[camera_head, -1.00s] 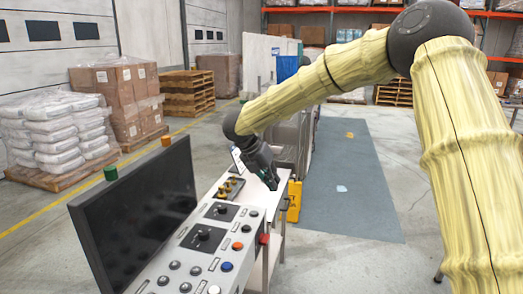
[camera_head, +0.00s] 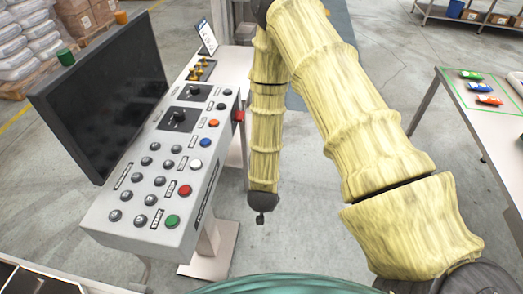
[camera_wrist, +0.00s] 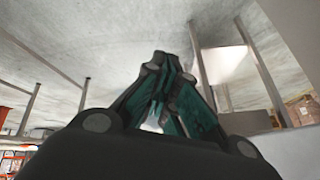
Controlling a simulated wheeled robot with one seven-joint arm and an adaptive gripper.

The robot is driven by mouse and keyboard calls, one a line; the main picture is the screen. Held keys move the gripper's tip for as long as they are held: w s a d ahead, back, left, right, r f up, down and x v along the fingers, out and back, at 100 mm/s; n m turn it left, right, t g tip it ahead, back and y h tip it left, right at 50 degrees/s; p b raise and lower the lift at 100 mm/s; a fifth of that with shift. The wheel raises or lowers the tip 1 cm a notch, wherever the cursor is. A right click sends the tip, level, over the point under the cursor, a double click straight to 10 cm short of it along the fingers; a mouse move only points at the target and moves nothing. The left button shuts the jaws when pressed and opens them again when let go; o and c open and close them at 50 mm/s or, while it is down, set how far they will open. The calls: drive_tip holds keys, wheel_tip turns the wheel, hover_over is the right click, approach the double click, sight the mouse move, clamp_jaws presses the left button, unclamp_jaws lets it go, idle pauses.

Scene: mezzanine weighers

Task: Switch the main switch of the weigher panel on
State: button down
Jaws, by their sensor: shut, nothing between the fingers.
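The weigher panel (camera_head: 150,240) is a light grey sloped console in the head view, with a dark screen at its back. Its face carries two black rotary knobs on dark plates, a near one (camera_head: 180,116) and a far one (camera_head: 195,90), plus several round buttons. A red part (camera_head: 239,116) sits on its right side; I cannot tell which control is the main switch. My arm hangs right of the panel, apart from it; only a small dark tip shows below its end. In the wrist view my gripper (camera_wrist: 162,65) is shut and empty.
A table with a green-outlined area and small coloured objects (camera_head: 470,76) stands at the right.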

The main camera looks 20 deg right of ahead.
drive_tip(key=s+a+f+n+g+y+b, duration=0.1)
drive_tip(key=s+f+n+b, duration=0.1)
drive_tip(key=s, duration=0.6)
drive_tip(key=s+a+f+n+g+y+b, duration=0.1)
drive_tip(key=s+f+n+g+b, duration=0.1)
drive_tip(key=s+f+n, duration=0.3)
drive_tip(key=s+a+f+n+g+y+b, duration=0.1)
drive_tip(key=s+f+n, duration=0.3)
drive_tip(key=s, duration=0.8)
drive_tip(key=shift+s+a+g+y+b, duration=0.35)
drive_tip(key=shift+s+g+y+b, duration=0.05)
drive_tip(key=shift+g, duration=0.1)
